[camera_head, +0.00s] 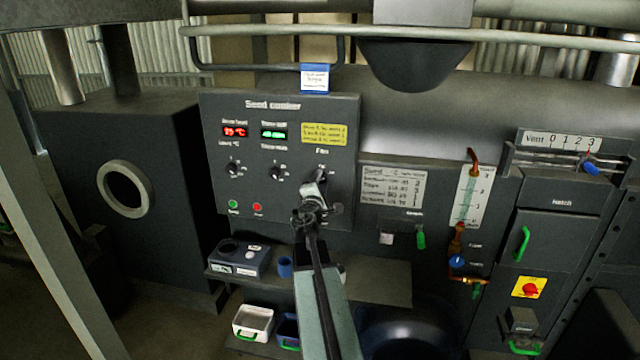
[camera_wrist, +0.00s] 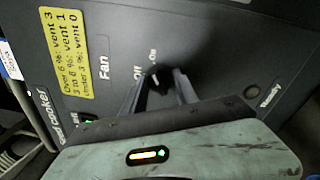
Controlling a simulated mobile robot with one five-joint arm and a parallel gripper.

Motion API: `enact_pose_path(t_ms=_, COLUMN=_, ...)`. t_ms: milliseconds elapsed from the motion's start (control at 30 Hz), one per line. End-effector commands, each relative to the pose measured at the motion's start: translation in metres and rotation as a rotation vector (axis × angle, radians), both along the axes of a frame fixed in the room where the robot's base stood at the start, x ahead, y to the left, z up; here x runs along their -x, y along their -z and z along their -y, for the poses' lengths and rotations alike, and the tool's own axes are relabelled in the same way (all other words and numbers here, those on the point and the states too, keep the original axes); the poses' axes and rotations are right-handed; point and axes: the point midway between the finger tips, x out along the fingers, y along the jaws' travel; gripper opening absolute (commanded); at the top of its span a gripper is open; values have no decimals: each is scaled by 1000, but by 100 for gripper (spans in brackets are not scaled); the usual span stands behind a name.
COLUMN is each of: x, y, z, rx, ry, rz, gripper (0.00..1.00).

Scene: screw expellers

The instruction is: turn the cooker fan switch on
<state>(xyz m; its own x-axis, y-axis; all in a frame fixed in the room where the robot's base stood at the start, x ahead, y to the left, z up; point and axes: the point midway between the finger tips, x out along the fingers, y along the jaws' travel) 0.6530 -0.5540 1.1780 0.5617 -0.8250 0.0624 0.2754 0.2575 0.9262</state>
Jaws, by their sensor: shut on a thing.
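The dark grey seed cooker panel (camera_head: 280,170) fills the middle of the head view. Its fan switch (camera_wrist: 156,74) is a small dark knob with a pale mark, between the printed words "Off" and "On" in the wrist view. My gripper (camera_wrist: 160,80) is shut on the knob, one finger on each side. The fingers partly cover the knob, so I cannot tell for sure which word its mark faces. In the head view my gripper (camera_head: 317,184) reaches the panel under the word "Fan", and my wrist hides most of the switch.
Two other knobs (camera_head: 233,169) (camera_head: 275,173), red and green displays and a yellow note (camera_head: 324,133) are on the panel. Below is a shelf (camera_head: 375,282) with a grey device (camera_head: 238,258) and a blue cup (camera_head: 285,267). A vent lever (camera_head: 591,168) is far right.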

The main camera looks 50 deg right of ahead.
Motion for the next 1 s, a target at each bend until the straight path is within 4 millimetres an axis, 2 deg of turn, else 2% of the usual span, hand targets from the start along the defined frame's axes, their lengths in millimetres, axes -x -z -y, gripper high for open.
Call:
enact_pose_path(t_ms=667, x=2, y=1, z=1, rx=-38, ry=4, rz=60, gripper=0)
enact_pose_path(t_ms=700, x=2, y=1, z=1, rx=-38, ry=4, rz=60, gripper=38)
enact_pose_path(t_ms=767, x=2, y=1, z=1, rx=-38, ry=4, rz=60, gripper=55)
enact_pose_path(t_ms=800, x=2, y=1, z=1, rx=-37, ry=4, rz=60, gripper=57)
enact_pose_path(t_ms=1000, x=1, y=0, z=1, rx=-36, ry=2, rz=58, gripper=57)
